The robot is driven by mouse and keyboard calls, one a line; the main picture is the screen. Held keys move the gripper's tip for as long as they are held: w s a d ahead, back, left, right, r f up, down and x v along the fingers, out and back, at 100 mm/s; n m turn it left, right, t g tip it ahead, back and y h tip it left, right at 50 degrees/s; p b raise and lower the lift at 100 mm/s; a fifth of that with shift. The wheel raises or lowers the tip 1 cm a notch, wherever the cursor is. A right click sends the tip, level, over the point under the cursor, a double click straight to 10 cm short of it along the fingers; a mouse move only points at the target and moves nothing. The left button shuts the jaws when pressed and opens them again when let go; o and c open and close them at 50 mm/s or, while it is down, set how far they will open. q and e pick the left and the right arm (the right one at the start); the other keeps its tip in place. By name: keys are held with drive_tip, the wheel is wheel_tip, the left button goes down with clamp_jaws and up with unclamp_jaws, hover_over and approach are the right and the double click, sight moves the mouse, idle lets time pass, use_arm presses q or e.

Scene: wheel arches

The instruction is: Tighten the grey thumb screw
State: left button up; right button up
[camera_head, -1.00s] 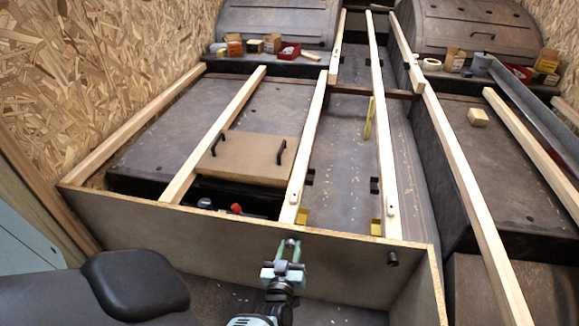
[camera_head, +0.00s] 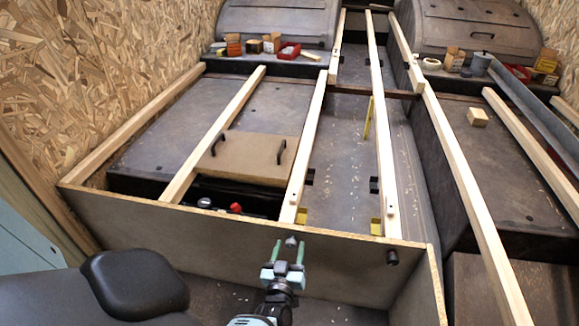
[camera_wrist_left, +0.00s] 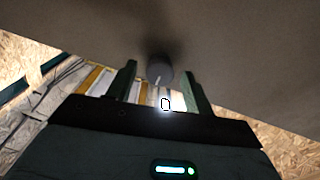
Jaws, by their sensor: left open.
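The grey thumb screw (camera_head: 291,242) sits on the front face of the low brown panel (camera_head: 200,225), just below its top edge. In the left wrist view the screw (camera_wrist_left: 160,70) is a round grey knob with a light mark, against the dark panel. My left gripper (camera_head: 289,248) is open, its two green fingers on either side of the screw. In the left wrist view the fingers (camera_wrist_left: 160,85) stand left and right of the knob, with gaps showing on both sides. My right gripper is not in view.
A black knob (camera_head: 392,257) sits on the same panel to the right. Pale wooden battens (camera_head: 305,150) run back behind the panel. A brown lid with two black handles (camera_head: 245,158) lies between battens at left. Small boxes (camera_head: 272,42) and a red tray (camera_head: 289,50) stand far back.

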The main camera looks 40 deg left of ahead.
use_arm(q)
drive_tip(key=p+v, duration=0.2)
drive_tip(key=v, duration=0.5)
drive_tip(key=shift+s+d, duration=0.2)
drive_tip(key=shift+s, duration=0.1)
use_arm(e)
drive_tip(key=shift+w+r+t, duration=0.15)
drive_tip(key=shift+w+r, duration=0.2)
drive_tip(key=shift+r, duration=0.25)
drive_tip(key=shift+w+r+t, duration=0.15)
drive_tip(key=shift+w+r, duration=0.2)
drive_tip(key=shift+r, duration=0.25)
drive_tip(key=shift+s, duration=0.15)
